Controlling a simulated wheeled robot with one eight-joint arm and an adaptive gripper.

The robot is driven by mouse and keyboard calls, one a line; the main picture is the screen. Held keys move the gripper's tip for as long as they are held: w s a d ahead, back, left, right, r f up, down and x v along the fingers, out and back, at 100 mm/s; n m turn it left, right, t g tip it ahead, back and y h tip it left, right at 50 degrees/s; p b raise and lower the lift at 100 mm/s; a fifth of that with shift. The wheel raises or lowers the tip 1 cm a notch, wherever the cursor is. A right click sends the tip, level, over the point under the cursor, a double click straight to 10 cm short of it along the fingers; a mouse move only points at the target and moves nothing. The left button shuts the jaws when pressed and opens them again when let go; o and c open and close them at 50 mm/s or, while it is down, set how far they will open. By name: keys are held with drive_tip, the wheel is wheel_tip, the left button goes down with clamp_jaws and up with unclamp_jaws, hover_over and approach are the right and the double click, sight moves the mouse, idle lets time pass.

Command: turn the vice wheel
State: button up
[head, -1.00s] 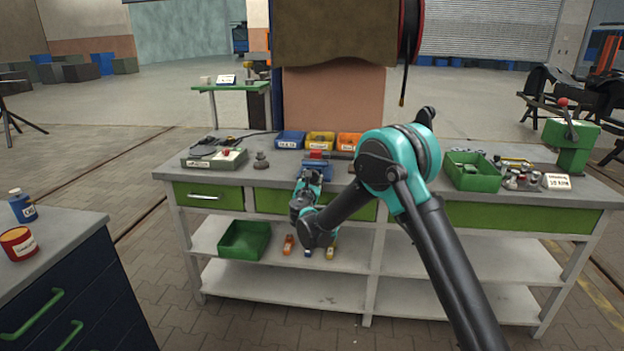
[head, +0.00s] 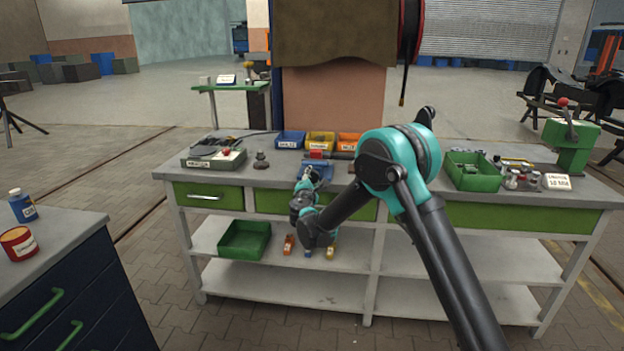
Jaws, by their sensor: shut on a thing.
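The blue vice (head: 318,169) with a red part on top stands near the front middle of the workbench. Its wheel is hidden behind my arm and gripper. My gripper (head: 311,176) is at the front of the vice, small in the head view, and is shut on the vice wheel. The fingers themselves are too small to make out clearly.
Blue, yellow and orange bins (head: 320,140) stand behind the vice. A grey box (head: 214,159) lies at the left of the bench. A green tray (head: 472,171) and a green press (head: 572,143) stand at the right. A green bin (head: 244,240) sits on the shelf below.

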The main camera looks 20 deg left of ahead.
drive_tip(key=shift+m, duration=0.6)
drive_tip(key=o, duration=1.2)
drive_tip(key=shift+c, duration=0.2)
drive_tip(key=v, duration=1.2)
drive_tip(key=shift+f, duration=0.1)
